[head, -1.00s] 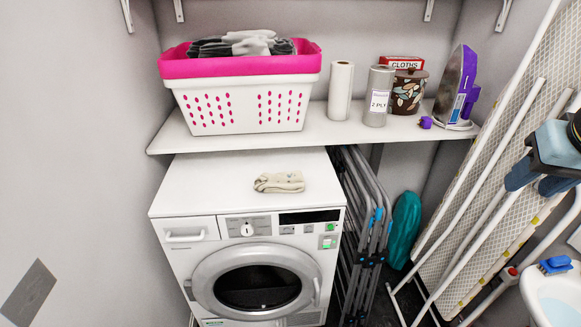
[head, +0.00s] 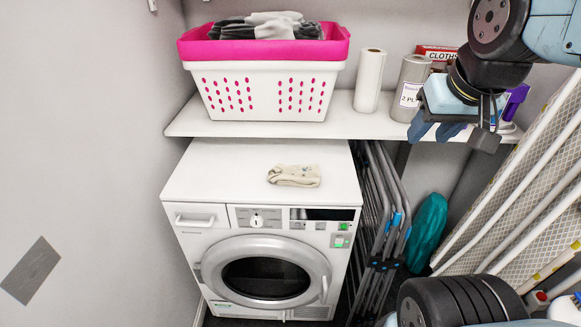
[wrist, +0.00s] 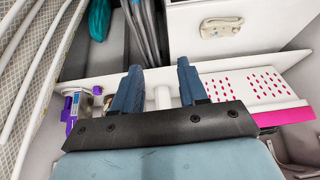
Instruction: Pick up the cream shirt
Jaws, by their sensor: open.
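The cream shirt (head: 294,176) lies folded small and flat on the white dryer top (head: 225,165), right of its middle. It also shows in the wrist view (wrist: 221,27), near the top edge. My gripper (head: 436,131) is high at the right, in front of the shelf's right part, well to the right of the shirt and apart from it. In the wrist view its two blue fingers (wrist: 158,78) are spread with nothing held between them.
A white shelf (head: 345,124) overhangs behind the dryer. It holds a white basket with a pink rim (head: 262,90), paper rolls (head: 369,80) and a cloths box (head: 436,53). Folded airers (head: 385,220) and a patterned ironing board (head: 545,175) stand at the right. The dryer top around the shirt is clear.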

